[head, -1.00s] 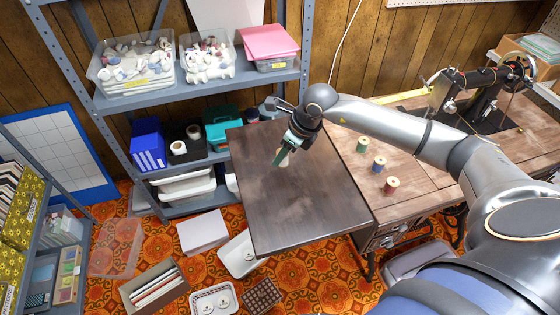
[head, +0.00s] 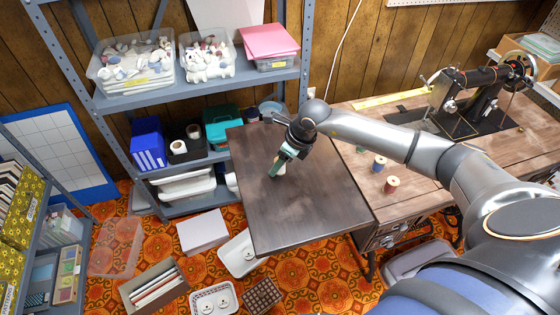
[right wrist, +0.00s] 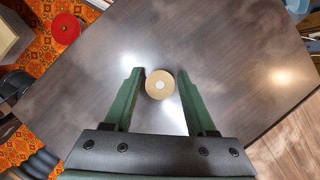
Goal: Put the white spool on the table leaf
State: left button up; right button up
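The white spool (head: 281,170) shows as a small pale shape at my right gripper (head: 276,165), over the dark table leaf (head: 305,215). In the right wrist view the spool's round beige top (right wrist: 159,84) sits between the two green fingers of my right gripper (right wrist: 160,80). The spool looks upright. Its lower part is hidden, so I cannot tell whether it touches the leaf. The leaf's bare surface (right wrist: 230,60) surrounds it in the wrist view. My left gripper is not in view.
A blue spool (head: 379,162) and a red spool (head: 391,184) stand on the sewing table right of the leaf; a green spool is mostly hidden by my arm. The sewing machine (head: 480,90) is at the back right. Grey shelves (head: 200,85) stand behind. The leaf is otherwise clear.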

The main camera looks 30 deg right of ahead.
jog(key=shift+o, duration=0.6)
jog(key=shift+r, duration=0.25)
jog(key=v, duration=1.2)
jog(key=shift+a+f, duration=0.1)
